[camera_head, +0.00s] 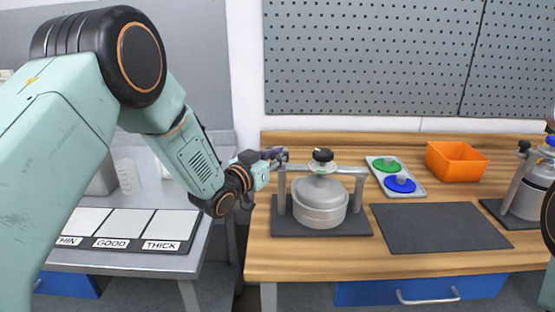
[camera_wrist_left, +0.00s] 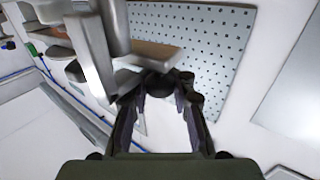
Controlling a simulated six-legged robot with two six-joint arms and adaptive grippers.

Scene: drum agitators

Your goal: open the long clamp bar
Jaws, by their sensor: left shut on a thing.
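The long clamp bar (camera_head: 345,170) is a grey bar lying level across the top of a grey lidded pot (camera_head: 320,203), between two upright posts. A black knob (camera_head: 323,155) stands above the bar's middle. My left gripper (camera_head: 278,155) is at the bar's left end, by the top of the left post (camera_head: 282,193). It is shut on the bar's end, which it partly hides. In the left wrist view, its fingers (camera_wrist_left: 160,92) close around a dark rounded end, with grey metal parts beyond. My right gripper is out of view.
A dark mat (camera_head: 438,228) lies right of the pot. Behind it are a tray (camera_head: 412,188) with green and blue discs and an orange bin (camera_head: 455,161). Another vessel (camera_head: 530,195) stands far right. A labelled panel (camera_head: 125,245) is on the left table.

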